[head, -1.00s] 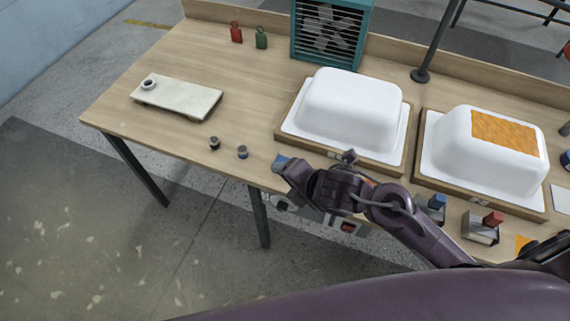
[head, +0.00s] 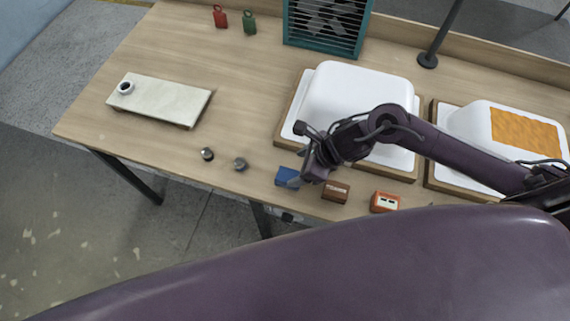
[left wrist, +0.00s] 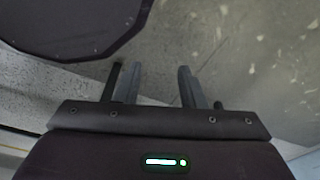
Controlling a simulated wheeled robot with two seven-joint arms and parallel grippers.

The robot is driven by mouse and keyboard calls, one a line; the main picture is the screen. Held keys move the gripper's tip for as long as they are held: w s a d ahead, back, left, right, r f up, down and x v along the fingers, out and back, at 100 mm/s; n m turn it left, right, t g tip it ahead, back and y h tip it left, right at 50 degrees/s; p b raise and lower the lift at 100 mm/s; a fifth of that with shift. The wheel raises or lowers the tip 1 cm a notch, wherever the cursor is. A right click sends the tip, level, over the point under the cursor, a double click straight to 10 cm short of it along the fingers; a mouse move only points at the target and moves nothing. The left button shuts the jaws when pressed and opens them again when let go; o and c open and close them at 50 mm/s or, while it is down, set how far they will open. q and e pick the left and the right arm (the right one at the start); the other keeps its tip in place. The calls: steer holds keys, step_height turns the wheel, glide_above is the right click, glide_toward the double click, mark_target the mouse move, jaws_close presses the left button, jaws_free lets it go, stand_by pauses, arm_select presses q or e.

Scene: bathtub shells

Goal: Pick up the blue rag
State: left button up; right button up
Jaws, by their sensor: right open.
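The blue rag (head: 287,177) lies at the front edge of the wooden table, left of a brown box. It looks like a small flat blue patch, and its right side is partly hidden by my right gripper. My right gripper (head: 302,181) is open and points down at the rag's right side. I cannot tell whether it touches the rag. My left gripper (left wrist: 150,85) shows only in the left wrist view, open and empty above the grey floor.
A brown box (head: 336,191) and an orange box (head: 385,202) sit right of the rag. Two small dark knobs (head: 239,164) (head: 207,154) are to its left. A white tub shell (head: 352,88) stands behind my right gripper. The table's left part holds a pale board (head: 160,101).

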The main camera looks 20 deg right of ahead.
mark_target(289, 175)
steer(key=shift+s+a+f+p, duration=0.2)
steer(key=shift+a+f+p, duration=0.2)
steer(key=shift+f, duration=0.1)
steer(key=shift+s+a+f+p, duration=0.15)
steer(key=shift+a+f+p, duration=0.15)
steer(key=shift+f, duration=0.2)
steer(key=x, duration=0.3)
steer(key=shift+w+d+p, duration=0.2)
steer(key=shift+p, duration=0.1)
steer(key=shift+w+a+f, duration=0.15)
steer(key=shift+a+f, duration=0.1)
steer(key=shift+f, duration=0.3)
steer(key=shift+c, duration=0.3)
steer(key=c, duration=1)
arm_select(q)
steer(key=shift+g, duration=0.3)
steer(key=s, duration=0.1)
steer(key=s+r, duration=0.1)
steer(key=s, duration=0.1)
steer(key=s+r, duration=0.1)
steer(key=s, duration=0.1)
steer(key=shift+a, duration=0.1)
steer(key=shift+w, duration=0.1)
